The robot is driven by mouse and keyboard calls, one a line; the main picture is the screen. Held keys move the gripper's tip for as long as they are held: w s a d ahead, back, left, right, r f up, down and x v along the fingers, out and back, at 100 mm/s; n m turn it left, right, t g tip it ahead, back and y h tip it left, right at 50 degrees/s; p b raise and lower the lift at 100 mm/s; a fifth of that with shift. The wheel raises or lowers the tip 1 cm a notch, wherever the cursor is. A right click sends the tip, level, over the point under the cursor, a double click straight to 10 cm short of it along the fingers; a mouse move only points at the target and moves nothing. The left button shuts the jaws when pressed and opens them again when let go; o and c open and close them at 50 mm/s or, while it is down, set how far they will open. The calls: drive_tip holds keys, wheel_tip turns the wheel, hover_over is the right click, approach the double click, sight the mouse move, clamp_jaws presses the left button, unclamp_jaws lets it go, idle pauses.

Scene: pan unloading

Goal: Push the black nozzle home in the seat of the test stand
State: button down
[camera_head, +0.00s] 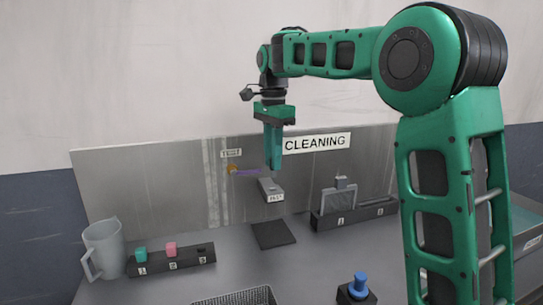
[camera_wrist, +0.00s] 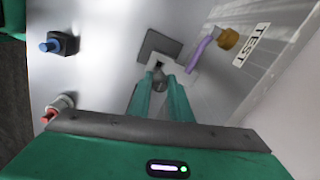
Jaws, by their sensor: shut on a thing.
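My gripper (camera_head: 273,167) points down in front of the back panel, over the test stand (camera_head: 268,186). In the wrist view, my gripper (camera_wrist: 160,75) is shut on a small dark round piece, the nozzle (camera_wrist: 160,84), mostly hidden between the fingers. In that view the test stand (camera_wrist: 181,70) is a pale block with a dark opening, the seat (camera_wrist: 160,67), just beyond the fingertips. The nozzle looks close to the seat; I cannot tell if they touch. In the head view the nozzle cannot be made out.
A purple lever (camera_wrist: 200,53) with a brass fitting (camera_wrist: 229,39) sits beside the stand. A dark mat (camera_head: 273,234) lies below. A numbered rack (camera_head: 172,262), a grey jug (camera_head: 103,250) and a blue-knobbed button (camera_head: 358,285) stand on the counter.

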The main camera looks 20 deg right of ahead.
sight(272, 177)
drive_tip(key=shift+a+f, duration=0.1)
drive_tip(key=shift+f, duration=1.35)
drive_tip(key=shift+s, duration=0.1)
drive_tip(key=shift+f, duration=1.6)
idle(1.3)
drive_tip(key=c, duration=1.5)
unclamp_jaws()
drive_tip(key=shift+c, duration=0.2)
drive_tip(key=shift+r, duration=0.1)
wheel_tip(272, 177, up, 11)
drive_tip(key=shift+f, duration=0.2)
